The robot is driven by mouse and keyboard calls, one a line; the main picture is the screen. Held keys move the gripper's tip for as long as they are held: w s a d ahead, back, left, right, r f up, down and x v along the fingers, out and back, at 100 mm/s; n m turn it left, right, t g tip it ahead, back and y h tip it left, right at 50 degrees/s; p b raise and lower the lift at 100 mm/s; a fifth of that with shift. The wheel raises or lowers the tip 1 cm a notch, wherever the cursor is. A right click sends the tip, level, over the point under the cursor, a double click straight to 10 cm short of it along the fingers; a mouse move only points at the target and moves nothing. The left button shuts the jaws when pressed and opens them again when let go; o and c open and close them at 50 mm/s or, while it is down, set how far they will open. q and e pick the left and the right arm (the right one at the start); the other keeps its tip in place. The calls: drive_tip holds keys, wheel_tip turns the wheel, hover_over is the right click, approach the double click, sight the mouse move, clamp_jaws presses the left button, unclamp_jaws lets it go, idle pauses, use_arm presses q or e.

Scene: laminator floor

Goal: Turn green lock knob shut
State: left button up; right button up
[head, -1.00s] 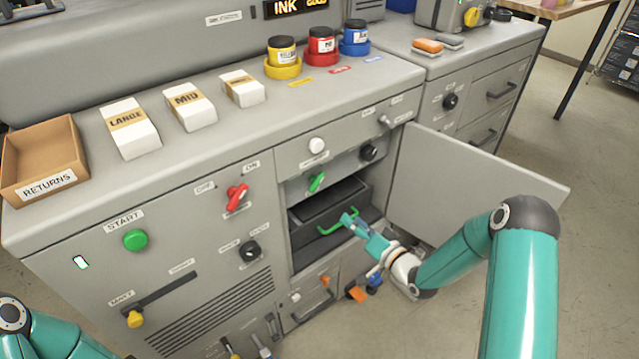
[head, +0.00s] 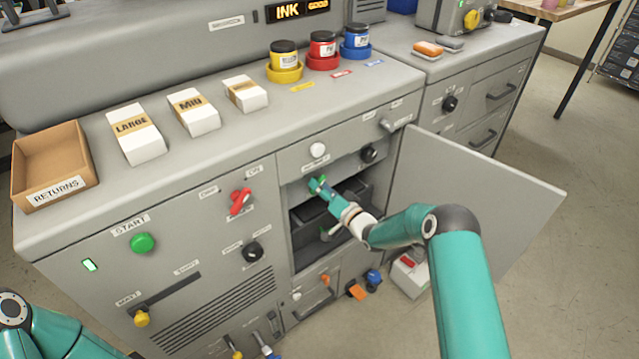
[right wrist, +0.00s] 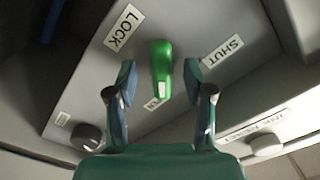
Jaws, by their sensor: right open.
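The green lock knob (right wrist: 161,70) shows in the right wrist view as an upright bar on a grey panel, between a LOCK label (right wrist: 124,27) on the left and a SHUT label (right wrist: 222,50) on the right. My right gripper (right wrist: 157,75) is open, with one finger on each side of the knob and visible gaps between. In the head view the same gripper (head: 318,186) covers most of the knob, at the panel above the open compartment. Only part of my left arm shows at the lower left; its gripper is out of frame.
The open cabinet door (head: 480,190) stands to the right of my right arm. Below the knob is a dark tray (head: 350,190) in the compartment. A white knob (head: 318,150) and a black knob (head: 368,153) sit close by on the panel. A red switch (head: 239,201) is to the left.

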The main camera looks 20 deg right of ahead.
drive_tip(key=shift+w+a, duration=0.25)
drive_tip(key=shift+w, duration=0.4)
